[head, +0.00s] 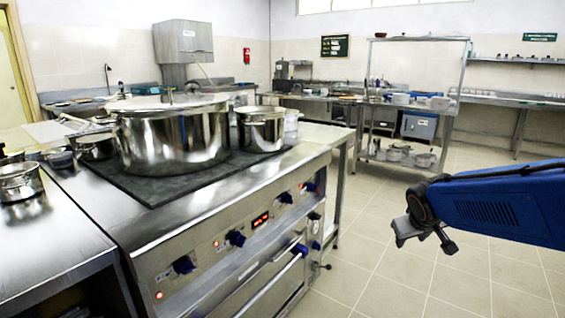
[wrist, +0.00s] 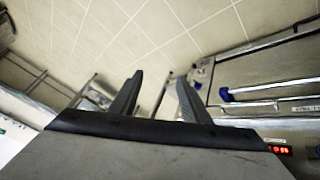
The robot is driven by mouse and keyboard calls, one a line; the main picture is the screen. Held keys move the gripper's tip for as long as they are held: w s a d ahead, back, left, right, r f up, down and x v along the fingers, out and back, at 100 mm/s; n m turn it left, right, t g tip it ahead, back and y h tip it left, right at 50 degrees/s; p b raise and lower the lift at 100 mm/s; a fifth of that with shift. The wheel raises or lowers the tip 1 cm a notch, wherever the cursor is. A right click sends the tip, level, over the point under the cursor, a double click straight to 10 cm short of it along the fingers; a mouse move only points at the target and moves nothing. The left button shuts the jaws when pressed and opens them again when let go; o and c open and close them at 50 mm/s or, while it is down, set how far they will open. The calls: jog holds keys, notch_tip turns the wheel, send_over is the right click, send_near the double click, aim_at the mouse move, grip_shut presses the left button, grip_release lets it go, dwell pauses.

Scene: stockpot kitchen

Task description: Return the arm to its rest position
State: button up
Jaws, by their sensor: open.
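My gripper (head: 423,236) is at the right in the head view, at the end of my blue arm, over open tiled floor and apart from the stove. In the wrist view my gripper (wrist: 157,97) shows two dark fingers spread apart with nothing between them. Floor tiles and part of the stove front show beyond them.
The steel stove (head: 215,225) with knobs and an oven handle stands left of my arm. A large stockpot (head: 172,140) and a smaller pot (head: 262,130) sit on its dark top. A steel shelf rack (head: 410,100) stands behind. The tiled floor (head: 400,275) around my gripper is clear.

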jog(key=s+a+g+y, duration=0.1)
jog(key=s+a, duration=0.2)
jog(key=s, duration=1)
jog(key=s+a+f+m+g+y, duration=0.1)
jog(key=s+a, duration=0.3)
jog(key=s, duration=0.9)
jog(key=shift+f+y, duration=0.25)
jog(key=shift+y, duration=0.15)
